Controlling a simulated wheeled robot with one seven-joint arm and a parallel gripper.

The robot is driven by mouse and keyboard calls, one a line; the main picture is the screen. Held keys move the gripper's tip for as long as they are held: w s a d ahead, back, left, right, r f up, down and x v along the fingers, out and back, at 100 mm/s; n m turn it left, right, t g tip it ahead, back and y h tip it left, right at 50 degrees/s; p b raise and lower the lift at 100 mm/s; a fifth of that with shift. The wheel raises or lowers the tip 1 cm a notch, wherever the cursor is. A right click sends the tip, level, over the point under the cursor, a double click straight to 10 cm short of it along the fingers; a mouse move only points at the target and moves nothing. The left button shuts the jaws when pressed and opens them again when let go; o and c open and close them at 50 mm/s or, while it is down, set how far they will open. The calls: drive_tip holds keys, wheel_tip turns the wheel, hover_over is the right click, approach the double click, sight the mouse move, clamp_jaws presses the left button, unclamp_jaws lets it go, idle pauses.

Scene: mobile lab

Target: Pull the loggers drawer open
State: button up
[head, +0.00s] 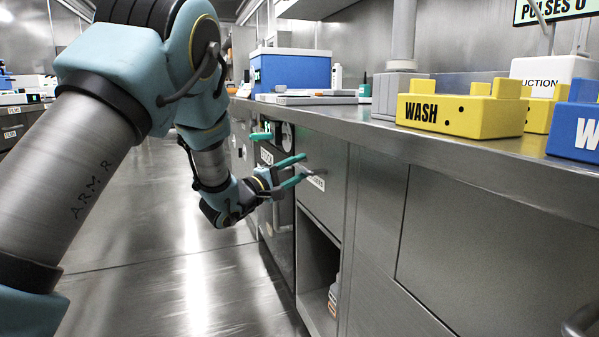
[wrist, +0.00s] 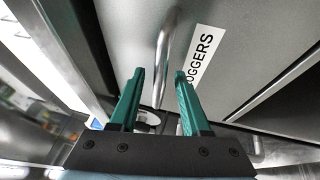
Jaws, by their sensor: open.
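The loggers drawer (head: 325,165) is a grey metal front under the counter, and it looks shut. Its white label (wrist: 201,58) reads "OGGERS" in the wrist view, with the first letter hidden by a finger. The drawer's handle (wrist: 163,60) is a metal bar. My gripper (head: 300,168) is open at the drawer front, with two green fingers. In the wrist view my gripper (wrist: 160,75) has one finger on each side of the handle bar. The fingers are apart from each other, and I cannot tell whether either touches the bar.
An open compartment (head: 318,255) lies below the drawer. The counter (head: 400,140) above holds a yellow WASH block (head: 460,115), a blue block (head: 575,128) and a blue box (head: 290,72). The floor (head: 190,270) to the left is clear.

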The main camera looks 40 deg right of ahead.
drive_tip(key=shift+d, duration=0.2)
clamp_jaws()
idle(0.3)
idle(1.1)
